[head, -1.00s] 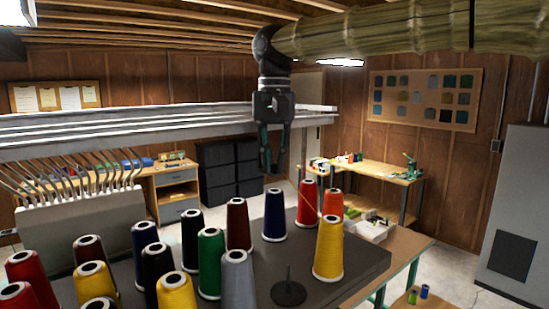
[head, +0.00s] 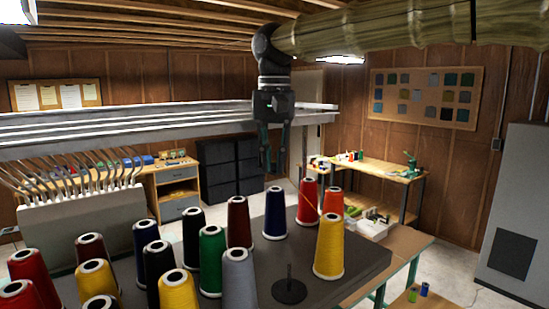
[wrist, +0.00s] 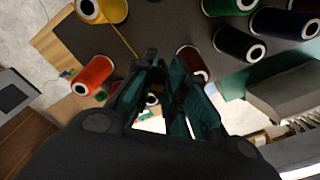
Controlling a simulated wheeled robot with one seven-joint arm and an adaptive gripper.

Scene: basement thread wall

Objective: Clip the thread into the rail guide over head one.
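My gripper (head: 274,168) hangs fingers down in front of the right part of the long silver rail (head: 170,120). Its fingertips are below the rail and above the cone table. In the wrist view a thin yellow-orange thread (wrist: 123,38) runs from the yellow cone (wrist: 102,8) to the fingertips (wrist: 152,60), which seem to pinch it. In the head view the yellow cone (head: 329,247) stands at the right of the table, and a bit of thread crosses before the red cone behind it. I cannot make out the rail guide over head one.
Several thread cones stand on the dark table (head: 355,265), with a bare spindle on a round base (head: 289,290) near its front. A pale panel with curved arms (head: 85,215) is at the left under the rail. A workbench (head: 375,170) stands behind.

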